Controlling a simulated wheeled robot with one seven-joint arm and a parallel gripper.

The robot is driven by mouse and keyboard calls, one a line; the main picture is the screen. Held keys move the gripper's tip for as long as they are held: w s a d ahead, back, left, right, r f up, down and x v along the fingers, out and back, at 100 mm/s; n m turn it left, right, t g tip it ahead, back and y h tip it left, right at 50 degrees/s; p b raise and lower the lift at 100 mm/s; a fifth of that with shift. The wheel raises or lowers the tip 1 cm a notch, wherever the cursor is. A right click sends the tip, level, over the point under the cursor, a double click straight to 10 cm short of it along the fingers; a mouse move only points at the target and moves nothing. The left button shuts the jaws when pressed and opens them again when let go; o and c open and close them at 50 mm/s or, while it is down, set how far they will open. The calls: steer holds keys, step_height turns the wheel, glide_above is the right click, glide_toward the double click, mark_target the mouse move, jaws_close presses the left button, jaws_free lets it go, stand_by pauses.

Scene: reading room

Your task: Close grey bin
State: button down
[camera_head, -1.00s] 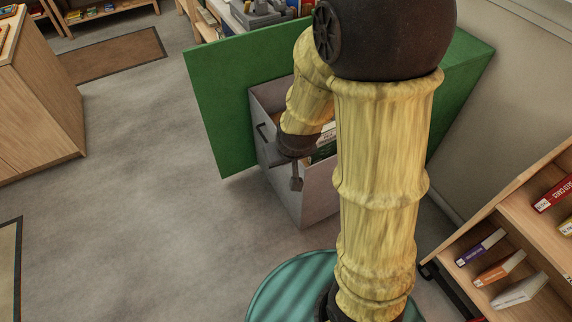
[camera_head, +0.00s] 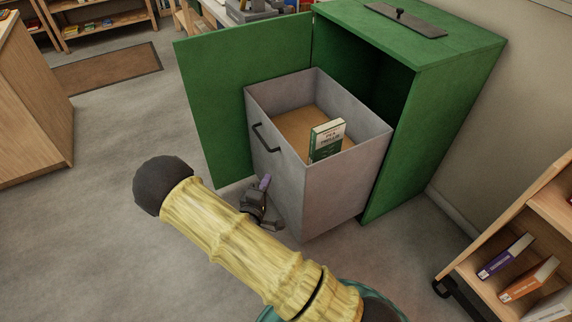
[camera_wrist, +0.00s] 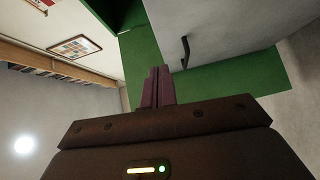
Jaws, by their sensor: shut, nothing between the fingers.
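The grey bin (camera_head: 335,190) is pulled out of the green cabinet (camera_head: 445,125), with its open top showing. A book (camera_head: 327,139) stands inside it. Its dark handle (camera_head: 264,140) is on its front face and also shows in the wrist view (camera_wrist: 185,50). The green door (camera_head: 225,110) stands wide open to the left of the bin. My gripper (camera_head: 265,182) is low in front of the bin's front face, below the handle. In the wrist view my gripper (camera_wrist: 158,72) is shut and empty, apart from the handle.
A wooden bookshelf (camera_head: 530,240) with several books stands at the lower right, close to the cabinet. A wooden counter (camera_head: 30,105) is at the left. The grey floor (camera_head: 110,200) in front of the bin is mostly clear.

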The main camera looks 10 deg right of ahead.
steer(key=shift+s+a+n+t, duration=0.1)
steer(key=shift+n+t, duration=0.2)
steer(key=b, duration=0.1)
glide_toward(289, 147)
steer(key=w+a, duration=0.1)
steer(key=w, duration=0.2)
steer(key=d, duration=0.1)
steer(key=w+d+b, duration=0.1)
steer(key=d, duration=0.1)
steer(key=shift+w, duration=0.25)
steer(key=shift+w+d+r, duration=0.1)
steer(key=shift+d, duration=0.3)
steer(key=shift+w, duration=0.15)
